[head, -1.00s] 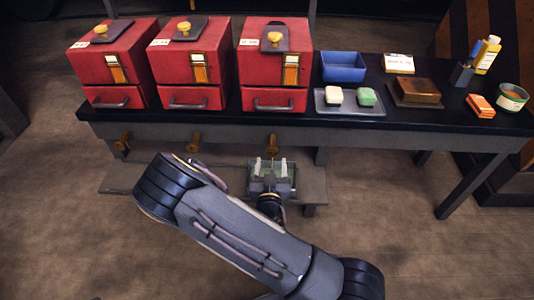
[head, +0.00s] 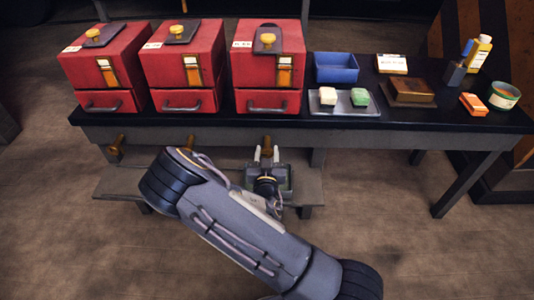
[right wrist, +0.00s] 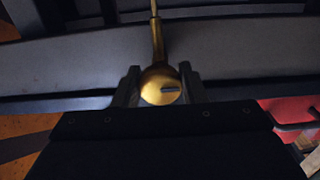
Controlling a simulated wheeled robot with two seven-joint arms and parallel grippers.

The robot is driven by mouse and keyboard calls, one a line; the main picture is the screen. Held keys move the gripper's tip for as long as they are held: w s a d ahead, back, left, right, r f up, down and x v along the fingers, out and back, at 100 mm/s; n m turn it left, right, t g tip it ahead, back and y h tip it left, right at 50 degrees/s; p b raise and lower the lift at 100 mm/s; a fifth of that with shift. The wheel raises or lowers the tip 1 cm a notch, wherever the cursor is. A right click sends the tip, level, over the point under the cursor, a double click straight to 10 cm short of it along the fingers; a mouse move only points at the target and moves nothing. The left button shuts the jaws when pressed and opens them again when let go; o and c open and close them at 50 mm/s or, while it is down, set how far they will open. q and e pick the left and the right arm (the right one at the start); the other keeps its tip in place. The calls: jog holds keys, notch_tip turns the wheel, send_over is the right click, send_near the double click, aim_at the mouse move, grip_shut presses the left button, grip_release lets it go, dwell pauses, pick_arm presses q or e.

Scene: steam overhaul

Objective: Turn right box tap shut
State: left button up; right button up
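The right red box (head: 268,65) stands on the dark bench, with its brass tap (head: 267,146) below the bench's front edge. In the right wrist view the tap (right wrist: 160,88) shows a round brass body with a short dark slot lying level and a thin stem running up the picture. My right gripper (head: 267,153) is at this tap. Its fingers (right wrist: 160,84) stand on both sides of the brass body and appear to touch it. The tap's far side is hidden. My left gripper is in neither view.
Two more red boxes (head: 185,68) stand to the left, with a brass tap (head: 116,142) under the leftmost. A low shelf (head: 308,185) runs under the bench. A blue bin (head: 336,68) and a tray (head: 343,109) sit right of the boxes.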

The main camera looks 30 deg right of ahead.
jog(key=shift+c, duration=0.6)
jog(key=m+b, duration=0.2)
jog(key=shift+f+m+b, duration=0.2)
jog(key=shift+m+b, duration=0.2)
jog(key=m+b, duration=0.9)
jog(key=b, duration=0.1)
jog(key=shift+a+b, duration=0.1)
jog(key=shift+b, duration=0.2)
jog(key=m+b, duration=0.1)
jog(key=m, duration=0.1)
jog(key=shift+r+m, duration=0.15)
jog(key=shift+m, duration=0.15)
jog(key=shift+r+m+b, duration=0.1)
jog(key=shift+m+b, duration=0.25)
jog(key=shift+m, duration=1.25)
jog(key=o, duration=0.9)
